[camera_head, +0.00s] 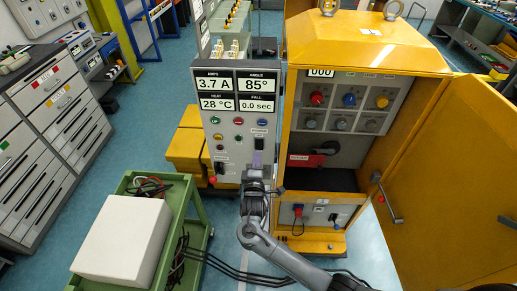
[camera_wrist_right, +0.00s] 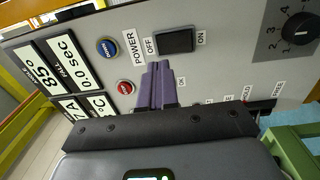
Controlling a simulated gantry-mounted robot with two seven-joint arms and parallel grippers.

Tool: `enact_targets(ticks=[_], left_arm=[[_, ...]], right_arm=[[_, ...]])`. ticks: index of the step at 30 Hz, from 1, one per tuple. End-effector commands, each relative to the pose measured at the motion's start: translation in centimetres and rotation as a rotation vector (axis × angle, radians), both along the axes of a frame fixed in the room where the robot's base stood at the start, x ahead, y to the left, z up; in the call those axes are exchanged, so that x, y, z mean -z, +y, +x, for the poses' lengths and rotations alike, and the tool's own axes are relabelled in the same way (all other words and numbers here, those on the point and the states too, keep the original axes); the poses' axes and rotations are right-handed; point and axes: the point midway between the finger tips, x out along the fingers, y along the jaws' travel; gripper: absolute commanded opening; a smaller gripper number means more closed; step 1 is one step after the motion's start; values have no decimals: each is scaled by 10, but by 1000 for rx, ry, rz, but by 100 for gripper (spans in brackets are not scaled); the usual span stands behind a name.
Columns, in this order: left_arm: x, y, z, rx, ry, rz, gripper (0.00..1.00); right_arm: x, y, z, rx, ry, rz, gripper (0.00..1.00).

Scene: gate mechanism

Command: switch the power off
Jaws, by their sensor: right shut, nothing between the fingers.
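The black power switch (camera_wrist_right: 175,40) is a rocker on the grey control panel. It sits between an OFF label (camera_wrist_right: 149,46) and a smaller label (camera_wrist_right: 201,38) that looks like ON, in the right wrist view. In the head view the switch (camera_head: 259,144) shows under the POWER label. My right gripper (camera_wrist_right: 158,66) has purple fingers shut together, empty, with the tips close to the switch's OFF side; I cannot tell whether they touch. It also shows just below the switch in the head view (camera_head: 257,160). Which way the rocker is pressed is unclear. My left gripper is not in view.
The panel display (camera_head: 235,92) reads 3.7 A, 85°, 28 °C and 0.0 sec. Blue (camera_wrist_right: 107,47) and red (camera_wrist_right: 125,87) buttons sit near the fingers. A rotary knob (camera_wrist_right: 298,31) lies farther along. The yellow cabinet (camera_head: 365,55) stands right with its door (camera_head: 450,175) open.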

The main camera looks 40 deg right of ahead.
Motion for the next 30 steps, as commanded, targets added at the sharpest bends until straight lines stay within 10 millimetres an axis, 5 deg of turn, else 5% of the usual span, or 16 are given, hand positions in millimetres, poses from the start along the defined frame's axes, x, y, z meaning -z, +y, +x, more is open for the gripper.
enact_targets(ticks=[12, 30], left_arm=[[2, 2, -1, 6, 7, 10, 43], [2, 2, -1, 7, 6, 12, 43]], right_arm=[[-7, 46, -51, 1, 2, 2, 0], [-9, 53, -59, 1, 1, 0, 0]])
